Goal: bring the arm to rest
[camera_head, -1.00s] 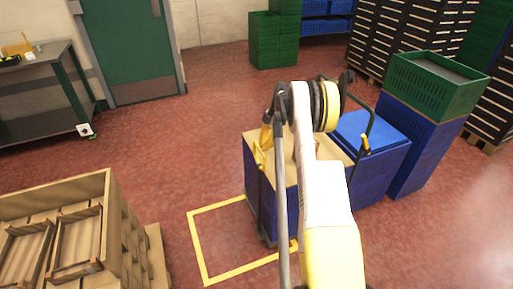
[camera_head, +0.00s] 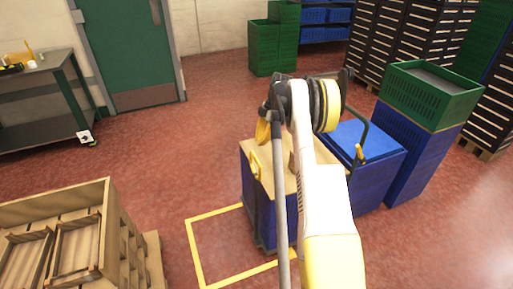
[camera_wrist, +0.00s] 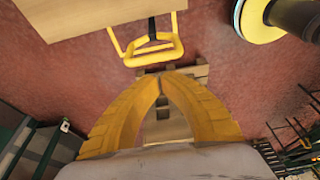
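My arm reaches up and forward over the middle of the head view, with its yellow-and-white links in front of the cart. My gripper (camera_head: 262,131) shows partly in the head view as a yellow finger above the left edge of the cart's wooden top. In the wrist view my gripper (camera_wrist: 160,78) has its two yellow fingers arching together, tips meeting or nearly so. Nothing is held between them. The floor and wooden crates show beyond, through the gap behind the tips.
A blue cart (camera_head: 258,205) with a wooden top and yellow handle (camera_head: 254,165) stands close below the arm. Blue bins (camera_head: 418,150) with a green crate (camera_head: 430,92) stand right. A wooden crate (camera_head: 112,225) is at lower left. Red floor (camera_head: 195,150) is clear between.

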